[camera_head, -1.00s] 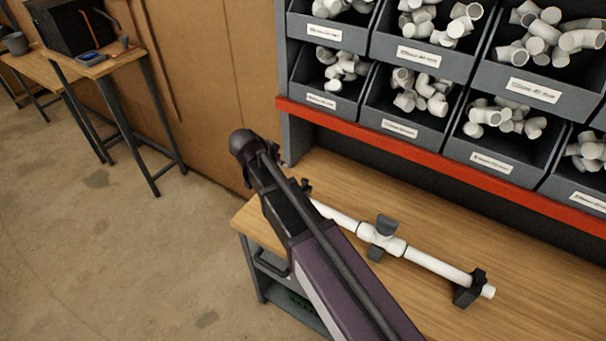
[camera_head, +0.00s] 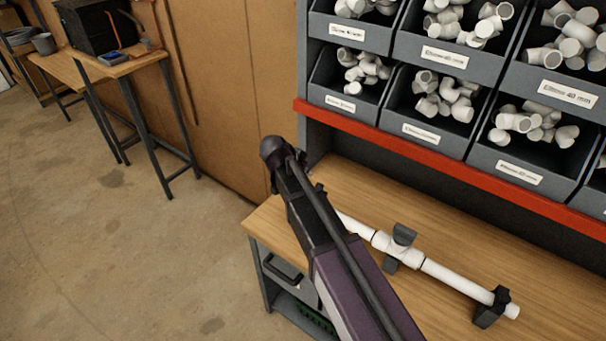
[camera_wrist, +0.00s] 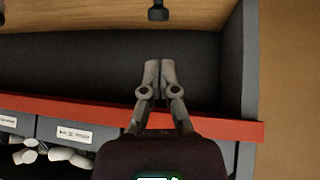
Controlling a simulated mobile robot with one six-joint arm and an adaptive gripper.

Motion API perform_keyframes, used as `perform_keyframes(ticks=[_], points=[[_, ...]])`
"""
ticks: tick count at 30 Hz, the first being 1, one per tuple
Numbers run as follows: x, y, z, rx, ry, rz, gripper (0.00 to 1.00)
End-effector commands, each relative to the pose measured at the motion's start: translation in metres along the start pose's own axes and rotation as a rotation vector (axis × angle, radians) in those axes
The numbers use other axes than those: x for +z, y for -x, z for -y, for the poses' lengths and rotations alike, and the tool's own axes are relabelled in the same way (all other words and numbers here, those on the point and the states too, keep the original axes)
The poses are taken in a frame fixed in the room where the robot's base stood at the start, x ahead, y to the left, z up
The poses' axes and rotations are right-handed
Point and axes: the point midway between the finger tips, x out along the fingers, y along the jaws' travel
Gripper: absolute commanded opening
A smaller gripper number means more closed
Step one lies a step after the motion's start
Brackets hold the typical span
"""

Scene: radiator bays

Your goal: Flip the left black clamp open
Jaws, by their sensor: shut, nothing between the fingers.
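A white pipe (camera_head: 450,276) lies along the wooden bench top, held in black clamps. The right clamp (camera_head: 490,308) sits near the pipe's right end. A grey-black holder (camera_head: 402,240) stands at the pipe's middle. The pipe's left end is hidden behind my arm, and the left clamp is mostly hidden there. In the wrist view a small black part (camera_wrist: 158,10), possibly the left clamp, shows at the top edge, apart from my fingers. My gripper (camera_wrist: 160,66) is shut and empty, in front of the dark panel below the shelf. In the head view my arm hides its fingers.
Grey bins (camera_head: 434,105) of white pipe fittings stand above a red rail (camera_head: 420,147) behind the bench (camera_head: 460,225). A grey upright (camera_wrist: 250,60) borders the dark panel in the wrist view. Open floor (camera_head: 130,240) and side tables lie to the left.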

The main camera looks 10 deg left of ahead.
Motion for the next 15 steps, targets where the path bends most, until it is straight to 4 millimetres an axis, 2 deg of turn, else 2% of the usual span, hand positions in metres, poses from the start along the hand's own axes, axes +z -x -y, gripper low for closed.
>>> perform_keyframes(ticks=[1, 15], points=[[0.002, -0.009, 0.001, 0.001, -0.001, 0.000, 0.00], [0.002, -0.054, 0.001, 0.001, -0.001, 0.000, 0.00]])
